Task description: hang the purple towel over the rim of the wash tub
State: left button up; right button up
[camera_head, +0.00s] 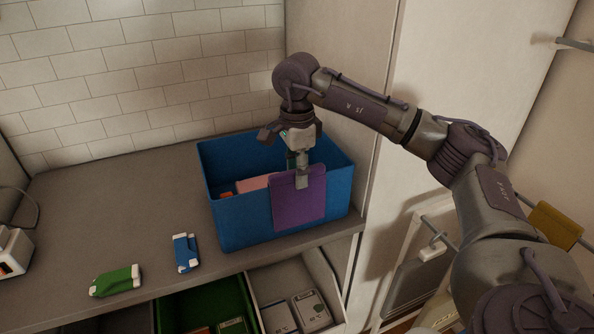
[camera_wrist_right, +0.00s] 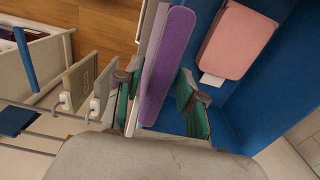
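The blue wash tub (camera_head: 245,222) stands on the grey counter against the tiled wall. The purple towel (camera_head: 300,203) hangs over its front rim, with a flat panel down the outside. In the right wrist view the towel (camera_wrist_right: 167,62) runs as a folded strip along the rim, beside the blue tub interior (camera_wrist_right: 255,78). My right gripper (camera_head: 297,165) points down at the rim. In the wrist view its fingers (camera_wrist_right: 158,98) are spread on either side of the towel, with a visible gap on the tub's inner side. My left gripper is out of view.
A pink item (camera_wrist_right: 237,40) lies inside the tub. A green-and-white pack (camera_head: 117,281) and a blue-and-white pack (camera_head: 185,253) lie on the counter (camera_head: 115,210) to the left. Below are a green bin (camera_head: 205,300) and a grey bin (camera_head: 290,275). A tall pale panel stands right of the tub.

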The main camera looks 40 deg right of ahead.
jog(key=shift+o, duration=0.6)
notch_tip(320, 180, up, 12)
dwell(0.4)
